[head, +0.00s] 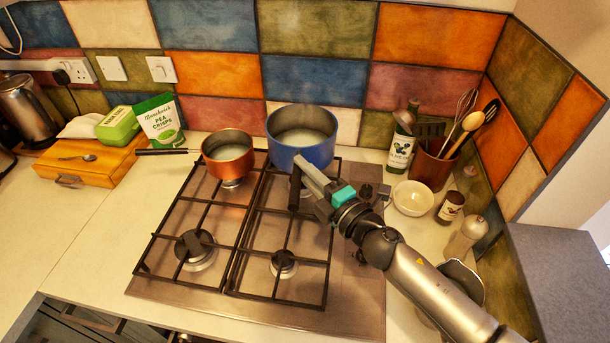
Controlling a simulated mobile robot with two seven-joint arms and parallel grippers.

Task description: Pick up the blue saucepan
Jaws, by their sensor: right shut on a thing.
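The blue saucepan (285,153) is at the back right burner of the gas hob, upright, with pale contents inside. Its dark handle (294,190) points toward the front of the hob. My right gripper (301,166) comes in from the lower right and is shut on the saucepan at its handle, close to the pan's wall. The fingertips are partly hidden against the handle. I cannot tell whether the pan's base touches the grate. My left gripper is not in view.
A copper saucepan (229,168) stands close on the left, its handle pointing left. The hob (340,290) has free front burners. At the right are an oil bottle (400,150), a utensil pot (430,168), a white bowl (413,198) and a jar (450,207). A tiled wall is behind.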

